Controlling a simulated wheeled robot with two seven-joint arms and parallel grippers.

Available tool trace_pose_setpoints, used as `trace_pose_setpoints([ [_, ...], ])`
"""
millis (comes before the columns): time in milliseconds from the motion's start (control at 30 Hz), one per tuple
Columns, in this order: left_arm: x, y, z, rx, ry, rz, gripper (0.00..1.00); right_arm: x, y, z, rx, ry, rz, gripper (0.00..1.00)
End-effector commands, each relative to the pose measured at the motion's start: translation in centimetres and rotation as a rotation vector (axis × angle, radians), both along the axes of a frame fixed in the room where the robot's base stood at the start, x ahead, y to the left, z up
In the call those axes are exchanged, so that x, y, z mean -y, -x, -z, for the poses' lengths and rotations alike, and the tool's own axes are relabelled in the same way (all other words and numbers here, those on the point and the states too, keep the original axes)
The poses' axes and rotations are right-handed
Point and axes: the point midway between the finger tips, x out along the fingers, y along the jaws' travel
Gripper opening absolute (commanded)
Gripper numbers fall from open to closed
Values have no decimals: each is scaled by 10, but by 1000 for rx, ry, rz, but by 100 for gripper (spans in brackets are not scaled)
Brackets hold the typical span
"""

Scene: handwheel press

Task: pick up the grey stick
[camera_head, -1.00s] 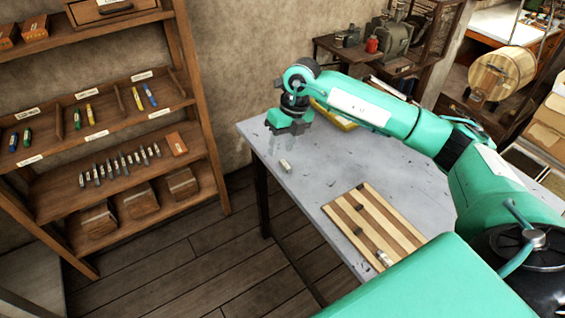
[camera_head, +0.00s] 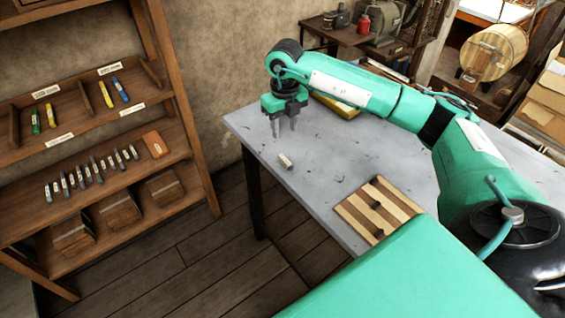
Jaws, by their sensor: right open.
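The grey stick (camera_head: 285,161) is a short, light grey piece lying near the left edge of the grey table (camera_head: 325,160). My right gripper (camera_head: 285,129) is over the table, just behind and above the stick in the head view. Its two fingers point down, apart and with nothing between them. A small gap shows between the fingertips and the stick. My left gripper is not in view.
A striped wooden board (camera_head: 350,207) with small dark pieces lies on the table's near part, partly hidden by my green body. A yellow tray (camera_head: 340,108) is behind my right arm. A wooden shelf (camera_head: 185,150) with small coloured items stands left, across a floor gap.

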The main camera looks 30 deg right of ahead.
Motion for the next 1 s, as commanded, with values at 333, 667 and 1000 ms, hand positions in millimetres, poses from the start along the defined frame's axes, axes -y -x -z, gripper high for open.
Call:
trace_pose_setpoints([
  [333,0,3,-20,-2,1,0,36,0,1,62,-5,-1,0,42],
  [667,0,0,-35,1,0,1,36,3,-2,87,-5,-1,0,42],
  [1000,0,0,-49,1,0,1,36,5,-5,126,-1,-1,0,42],
])
